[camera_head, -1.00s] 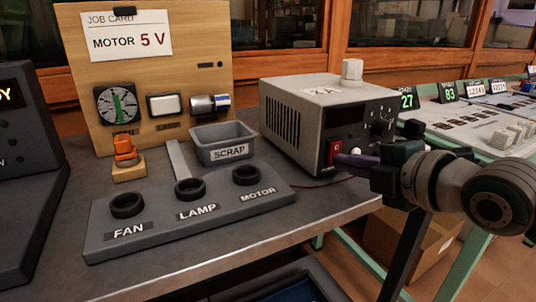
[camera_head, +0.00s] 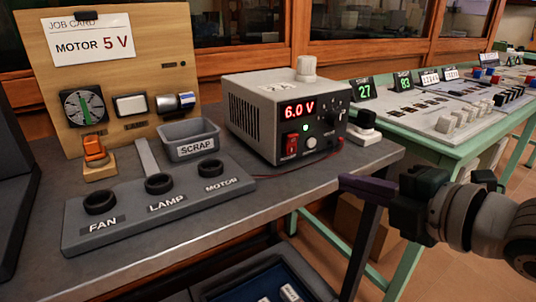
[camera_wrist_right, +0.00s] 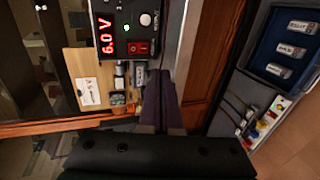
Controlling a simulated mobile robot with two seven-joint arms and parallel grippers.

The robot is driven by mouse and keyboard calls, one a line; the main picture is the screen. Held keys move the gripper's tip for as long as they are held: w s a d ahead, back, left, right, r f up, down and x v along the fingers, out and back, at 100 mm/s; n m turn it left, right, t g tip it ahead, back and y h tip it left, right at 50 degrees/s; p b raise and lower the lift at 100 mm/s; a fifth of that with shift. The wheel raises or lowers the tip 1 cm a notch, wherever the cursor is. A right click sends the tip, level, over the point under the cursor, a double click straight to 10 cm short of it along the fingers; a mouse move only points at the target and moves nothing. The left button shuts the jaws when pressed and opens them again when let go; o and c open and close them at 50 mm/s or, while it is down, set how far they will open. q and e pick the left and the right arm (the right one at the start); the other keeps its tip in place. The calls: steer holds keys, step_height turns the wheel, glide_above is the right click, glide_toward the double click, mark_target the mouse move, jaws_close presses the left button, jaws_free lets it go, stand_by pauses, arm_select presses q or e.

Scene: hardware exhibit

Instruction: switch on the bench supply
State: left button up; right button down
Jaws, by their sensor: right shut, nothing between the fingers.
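The bench supply (camera_head: 285,115) is a grey box at the back right of the grey bench. Its display (camera_head: 299,109) is lit red and reads 6.0 V, and a small green light shows beside it. Its red rocker switch (camera_head: 291,146) is on the lower left of the front panel. In the right wrist view the display (camera_wrist_right: 106,35) and red switch (camera_wrist_right: 137,46) also show, turned sideways. My right gripper (camera_head: 345,182) is shut and empty, in front and to the right of the supply, apart from it. My left gripper is not in view.
A panel with FAN, LAMP and MOTOR sockets (camera_head: 160,208) lies at the bench front. A SCRAP bin (camera_head: 190,139) stands behind it. A board (camera_head: 110,75) bears a job card reading MOTOR 5 V. A green table (camera_head: 450,148) stands right.

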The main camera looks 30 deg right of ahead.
steer(key=shift+s, duration=1.05)
steer(key=shift+d, duration=0.1)
steer(key=s+a+r+m+g+p, duration=0.55)
steer(key=s+r+m+p, duration=0.25)
steer(key=r+p, duration=0.3)
steer(key=s+a+r+m+g+p, duration=0.55)
steer(key=s+r+m+p, duration=0.35)
steer(key=p, duration=0.5)
step_height(320, 180, up, 37)
steer(key=p, duration=3.6)
steer(key=shift+h, duration=0.4)
steer(key=shift+w+f, duration=0.1)
steer(key=shift+f, duration=0.05)
